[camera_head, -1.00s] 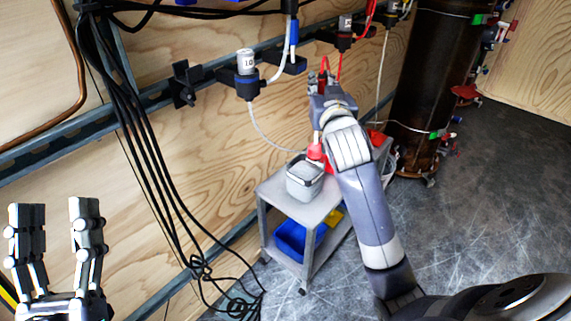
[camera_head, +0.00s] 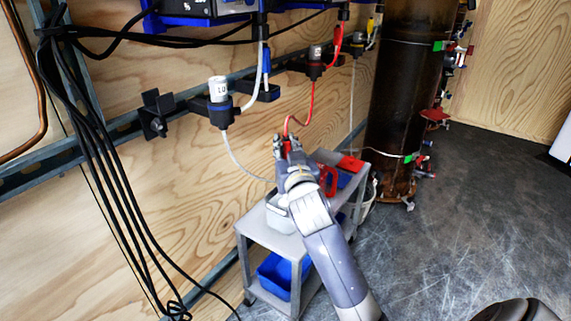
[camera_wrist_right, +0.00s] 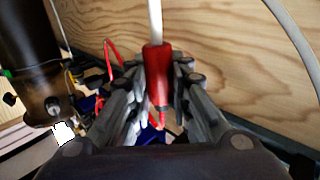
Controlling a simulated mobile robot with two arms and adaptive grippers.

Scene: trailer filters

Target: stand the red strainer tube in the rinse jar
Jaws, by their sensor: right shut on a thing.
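My right gripper (camera_head: 287,143) is above the trolley and is shut on the red strainer tube (camera_wrist_right: 157,72). In the right wrist view the tube's red body lies between the two fingers, and a white stem runs from it to the top edge. In the head view little of the tube can be told apart from the fingers. A pale grey square jar (camera_head: 279,217), likely the rinse jar, stands on the trolley top below the gripper, partly hidden by my right arm. Its inside is not clearly visible. My left gripper is not in view.
The grey trolley (camera_head: 262,238) stands by the wooden wall, with a blue bin (camera_head: 276,274) on its lower shelf. Red items (camera_head: 328,180) lie beyond my arm. A red hose (camera_head: 312,95) hangs near the gripper. A tall dark cylinder (camera_head: 402,100) stands behind, right.

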